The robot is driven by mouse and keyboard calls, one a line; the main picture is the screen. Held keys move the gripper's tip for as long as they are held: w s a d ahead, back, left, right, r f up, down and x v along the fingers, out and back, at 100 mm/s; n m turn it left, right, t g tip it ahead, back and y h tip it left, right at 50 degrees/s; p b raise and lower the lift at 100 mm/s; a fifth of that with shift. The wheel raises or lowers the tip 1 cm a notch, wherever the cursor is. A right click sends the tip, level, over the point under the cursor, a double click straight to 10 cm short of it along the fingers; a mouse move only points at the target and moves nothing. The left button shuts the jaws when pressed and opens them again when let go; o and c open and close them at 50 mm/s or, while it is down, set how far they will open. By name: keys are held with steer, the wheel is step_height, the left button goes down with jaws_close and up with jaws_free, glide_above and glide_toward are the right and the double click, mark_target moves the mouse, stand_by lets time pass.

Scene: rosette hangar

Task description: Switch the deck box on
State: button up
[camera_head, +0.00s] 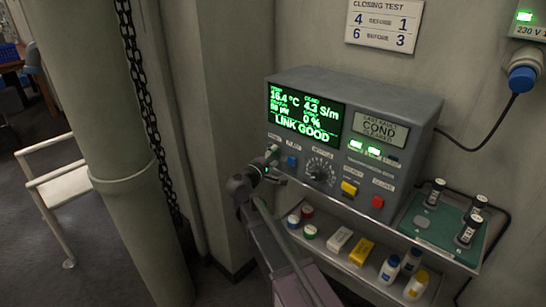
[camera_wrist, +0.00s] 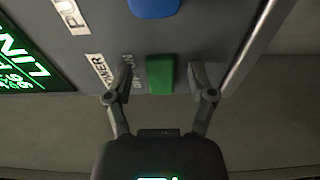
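The grey deck box (camera_head: 340,146) stands on a shelf by the wall. Its screen (camera_head: 304,114) is lit green and reads "LINK GOOD", with 16.4 °C and 4.3 S/m. Several small lamps on its front are lit green. The green power switch (camera_wrist: 160,74), labelled "POWER" and "ON", sits at the panel's lower left. My gripper (camera_wrist: 160,82) is open, with one finger on each side of the green switch; I cannot tell whether they touch it. In the head view my gripper (camera_head: 268,166) is at the box's left front, partly hiding that corner.
A blue button (camera_head: 292,161), a dial (camera_head: 320,171), a yellow switch (camera_head: 349,188) and a red button (camera_head: 377,202) lie to the right. The lower shelf holds bottles and small boxes. A pillar (camera_head: 110,110) and hanging chain (camera_head: 143,90) stand left.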

steer(key=shift+s, duration=0.1)
steer(key=v, duration=1.2)
stand_by(0.4)
steer(key=s+d+f+m+g+p, duration=0.1)
steer(key=d+f+m+g+p, duration=0.2)
steer(key=d, duration=0.6)
steer(key=s+d+f+m+g+p, duration=0.25)
steer(key=d+g, duration=0.35)
steer(key=d, duration=0.3)
steer(key=s+d+f+m+g+y+p, duration=0.2)
steer(key=s+d+m+g+y+p, duration=0.3)
steer(key=s+d+y, duration=0.3)
steer(key=shift+s+d+f+m+g+y, duration=0.2)
steer(key=shift+s+d+m+g+y, duration=0.2)
steer(key=shift+s+d+m+g, duration=0.8)
steer(key=shift+s+a+n+t, duration=0.3)
steer(key=shift+a+n, duration=0.05)
steer(key=shift+a, duration=0.1)
